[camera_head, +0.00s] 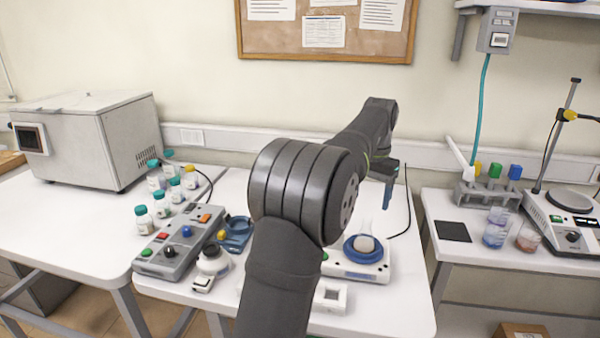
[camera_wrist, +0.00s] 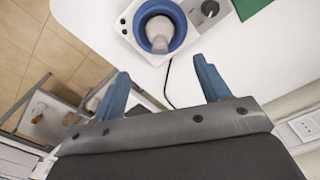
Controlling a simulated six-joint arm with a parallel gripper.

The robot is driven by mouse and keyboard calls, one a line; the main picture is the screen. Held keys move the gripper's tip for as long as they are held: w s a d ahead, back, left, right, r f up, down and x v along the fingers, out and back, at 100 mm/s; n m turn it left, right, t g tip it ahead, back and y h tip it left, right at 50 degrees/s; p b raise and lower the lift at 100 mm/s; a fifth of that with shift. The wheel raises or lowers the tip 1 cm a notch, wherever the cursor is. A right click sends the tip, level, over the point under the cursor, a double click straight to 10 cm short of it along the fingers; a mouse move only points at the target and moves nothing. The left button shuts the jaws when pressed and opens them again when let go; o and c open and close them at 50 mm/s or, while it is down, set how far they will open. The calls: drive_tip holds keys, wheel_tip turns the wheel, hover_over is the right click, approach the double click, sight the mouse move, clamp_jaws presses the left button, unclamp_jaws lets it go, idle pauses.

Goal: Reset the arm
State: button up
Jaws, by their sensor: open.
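My gripper (camera_wrist: 163,88) shows in the wrist view with its two blue fingers spread wide apart and nothing between them. In the head view its blue fingers (camera_head: 390,184) are partly seen beyond my dark arm, above the back right of the middle table. A white device with a blue ring (camera_head: 372,256) holds a flask (camera_head: 364,240) with pale contents. In the wrist view the flask (camera_wrist: 160,33) sits inside the blue ring, apart from the fingers. My arm hides part of the middle table.
A control box (camera_head: 178,246) with coloured knobs and several teal-capped bottles (camera_head: 145,220) stand left of my arm. A large grey box (camera_head: 90,140) is at far left. On the right table (camera_head: 460,262) are beakers (camera_head: 496,228), a bottle rack and a hotplate stirrer (camera_head: 565,222).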

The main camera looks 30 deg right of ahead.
sight(367, 217)
wheel_tip(367, 217, down, 12)
drive_tip(key=shift+f, duration=0.1)
wheel_tip(367, 217, up, 3)
drive_tip(key=shift+f, duration=0.1)
drive_tip(key=shift+r, duration=0.65)
idle(0.9)
